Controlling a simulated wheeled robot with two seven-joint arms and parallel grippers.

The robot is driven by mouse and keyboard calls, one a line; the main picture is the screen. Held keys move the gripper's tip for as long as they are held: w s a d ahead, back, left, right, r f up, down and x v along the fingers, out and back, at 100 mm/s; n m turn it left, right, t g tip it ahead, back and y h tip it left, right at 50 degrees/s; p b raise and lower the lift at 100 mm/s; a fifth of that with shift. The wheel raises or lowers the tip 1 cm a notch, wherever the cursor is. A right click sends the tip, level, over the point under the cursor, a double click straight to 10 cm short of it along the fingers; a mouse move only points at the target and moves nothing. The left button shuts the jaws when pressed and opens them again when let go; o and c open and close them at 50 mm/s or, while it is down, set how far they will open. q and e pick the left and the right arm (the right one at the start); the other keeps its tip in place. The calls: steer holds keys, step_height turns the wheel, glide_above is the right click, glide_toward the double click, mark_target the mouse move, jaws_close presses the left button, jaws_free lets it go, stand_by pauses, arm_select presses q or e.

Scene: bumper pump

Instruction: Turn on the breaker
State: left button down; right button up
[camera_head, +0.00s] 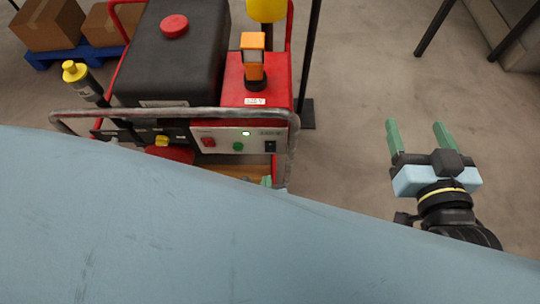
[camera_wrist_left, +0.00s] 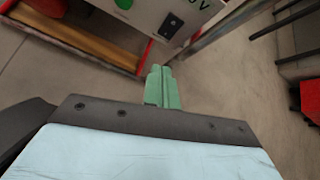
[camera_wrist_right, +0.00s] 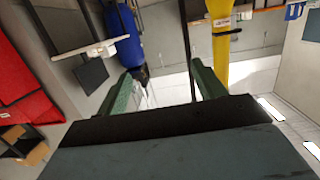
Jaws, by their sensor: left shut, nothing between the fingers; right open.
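The machine's light control panel (camera_head: 228,140) faces me in the head view, with a red button (camera_head: 208,142), a green button (camera_head: 238,146) and a lit green display. A black breaker switch (camera_head: 270,147) sits at the panel's right end; it also shows in the left wrist view (camera_wrist_left: 170,25). I cannot tell its position. My left gripper (camera_wrist_left: 160,70) is shut and empty, its green fingertips just below the switch in that view, apparently apart from it. In the head view, my pale blue arm hides most of it. My right gripper (camera_head: 416,124) is open and empty, right of the machine.
A bent grey metal bar (camera_head: 180,113) runs across the machine's front above the panel. A red frame surrounds the black-topped machine (camera_head: 175,50). A dark post (camera_head: 308,60) stands at its right. Open floor (camera_head: 350,90) lies between the machine and my right gripper.

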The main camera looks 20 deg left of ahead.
arm_select(q)
steer(key=m, duration=0.2)
steer(key=d+f+m, duration=0.1)
steer(key=shift+s+t, duration=0.3)
steer(key=shift+s, duration=0.05)
arm_select(e)
steer(key=shift+r, duration=0.15)
arm_select(q)
steer(key=shift+a, duration=0.1)
